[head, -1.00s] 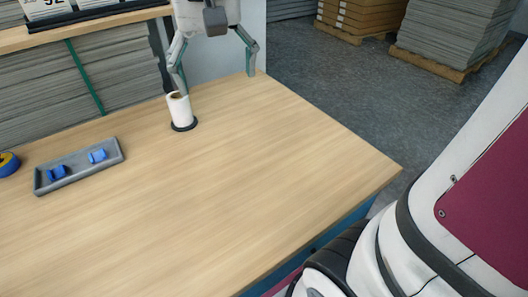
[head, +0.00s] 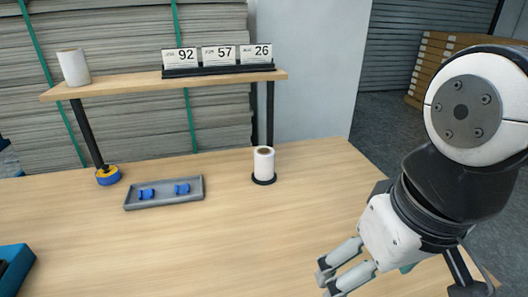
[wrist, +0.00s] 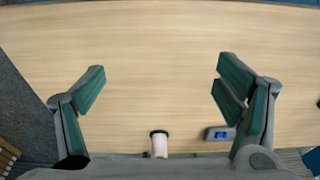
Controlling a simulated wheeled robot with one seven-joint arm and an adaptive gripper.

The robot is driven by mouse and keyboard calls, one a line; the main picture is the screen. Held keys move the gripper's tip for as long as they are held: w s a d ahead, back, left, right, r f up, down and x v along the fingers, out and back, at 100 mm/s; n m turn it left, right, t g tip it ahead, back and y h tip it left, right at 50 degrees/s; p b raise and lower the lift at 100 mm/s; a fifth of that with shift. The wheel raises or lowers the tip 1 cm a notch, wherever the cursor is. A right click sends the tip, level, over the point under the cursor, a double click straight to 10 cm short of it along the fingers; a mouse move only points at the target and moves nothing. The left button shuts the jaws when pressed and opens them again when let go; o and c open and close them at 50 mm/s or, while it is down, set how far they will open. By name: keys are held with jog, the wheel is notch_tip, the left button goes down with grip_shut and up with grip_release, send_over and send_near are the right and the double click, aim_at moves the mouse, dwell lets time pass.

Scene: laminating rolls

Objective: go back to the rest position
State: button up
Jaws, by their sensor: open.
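My gripper (wrist: 160,80) is open and empty in the wrist view, its two green-padded fingers wide apart over bare table. In the head view my arm fills the right side, with the gripper low over the table's right part and partly cut off by the lower edge. A white roll (head: 264,164) stands upright on a round black base on the table, well clear of my gripper. The same roll (wrist: 159,145) shows at the lower middle of the wrist view, beyond the fingers.
A grey tray (head: 164,203) holds two blue pieces. A blue-and-yellow tape roll (head: 108,175) lies by the shelf post. Another white roll (head: 73,67) and number cards (head: 219,57) stand on the shelf (head: 130,86). A blue bin (head: 17,268) sits front left. The table's middle is clear.

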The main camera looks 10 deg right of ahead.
notch_tip(320, 180, up, 11)
jog(key=t+p, duration=0.2)
jog(key=p, duration=0.7)
jog(key=shift+d, duration=0.15)
